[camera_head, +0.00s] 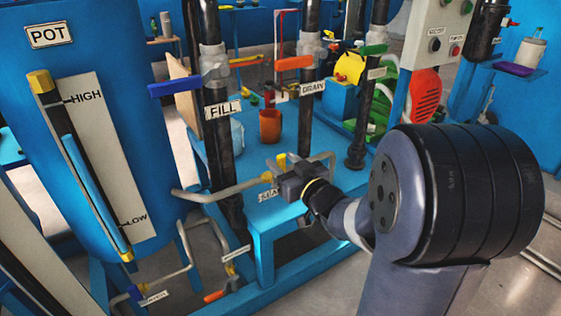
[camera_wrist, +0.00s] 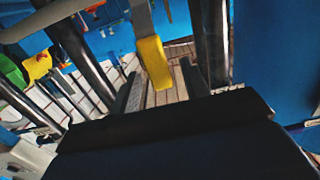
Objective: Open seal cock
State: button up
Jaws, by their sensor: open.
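The seal cock's yellow handle (camera_head: 281,160) stands up on the grey pipe beside the pot, just past my gripper (camera_head: 286,177) in the head view. A white label (camera_head: 268,195) below it is partly covered by my gripper. In the wrist view the yellow handle (camera_wrist: 154,62) hangs between the two fingers of my gripper (camera_wrist: 165,85). The fingers are open on both sides of it. A gap shows on the right side, and I cannot tell whether the left finger touches it. The cock's body is mostly hidden.
The blue pot (camera_head: 150,130) with its level gauge stands left. The FILL pipe (camera_head: 222,150) with a blue lever (camera_head: 175,88) and the DRAIN pipe (camera_head: 305,120) with an orange lever (camera_head: 294,63) rise close behind my gripper. A blue stand (camera_head: 262,235) lies below.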

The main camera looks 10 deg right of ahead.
jog(key=shift+x, duration=0.8)
jog(key=shift+c, duration=0.3)
grip_shut()
